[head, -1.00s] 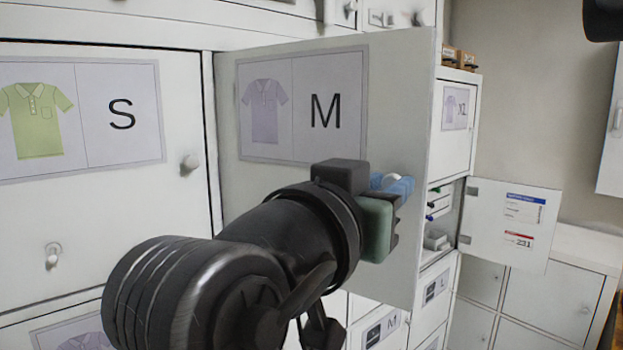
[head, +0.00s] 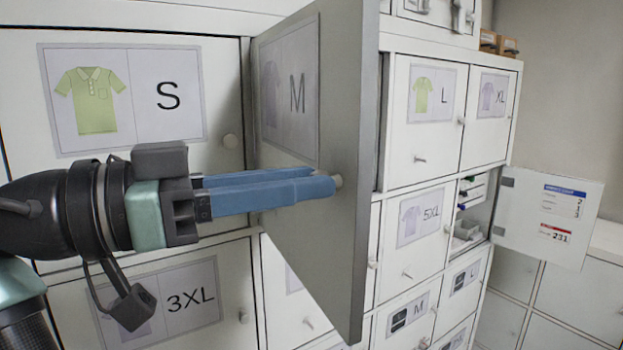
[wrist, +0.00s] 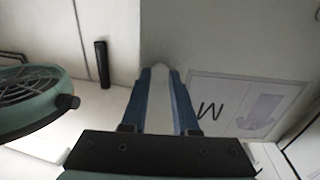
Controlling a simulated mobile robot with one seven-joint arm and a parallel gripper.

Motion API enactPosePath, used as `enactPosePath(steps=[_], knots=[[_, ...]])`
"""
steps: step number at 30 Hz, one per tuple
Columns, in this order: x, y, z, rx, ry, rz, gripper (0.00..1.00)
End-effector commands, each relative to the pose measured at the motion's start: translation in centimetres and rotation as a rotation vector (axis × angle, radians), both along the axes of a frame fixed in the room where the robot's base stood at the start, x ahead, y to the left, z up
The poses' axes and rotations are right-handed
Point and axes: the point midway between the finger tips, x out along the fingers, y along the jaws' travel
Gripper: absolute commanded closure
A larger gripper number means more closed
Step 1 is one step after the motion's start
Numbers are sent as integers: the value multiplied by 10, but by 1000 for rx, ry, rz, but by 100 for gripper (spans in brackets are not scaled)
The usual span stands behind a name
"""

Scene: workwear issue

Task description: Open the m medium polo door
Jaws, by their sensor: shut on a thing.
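The M polo door (head: 345,215) stands swung well out from the cabinet in the head view, hinged on its left side. Its label (head: 290,90) shows a purple polo and a large M. My gripper (head: 325,187) has blue fingers and comes from the left. It is shut on the door's white round knob (head: 338,181), near the door's free edge. In the wrist view the fingers (wrist: 160,75) reach the door face (wrist: 220,40), with the label (wrist: 245,105) to their right. The inside of the M compartment is hidden behind the door.
The S door (head: 200,110) to the left and the 3XL door (head: 190,290) below are shut. To the right, the L (head: 425,125) and XL (head: 490,110) doors are shut. A small door (head: 550,215) farther right hangs open.

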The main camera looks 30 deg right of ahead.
Motion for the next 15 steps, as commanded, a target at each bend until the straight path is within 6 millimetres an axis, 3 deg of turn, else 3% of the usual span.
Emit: enactPosePath(steps=[11, 12, 15], knots=[[0, 0, -2, 6, 3, -5, 100], [0, 0, -2, 6, 3, -5, 68], [0, 0, -2, 5, 2, -5, 50]])
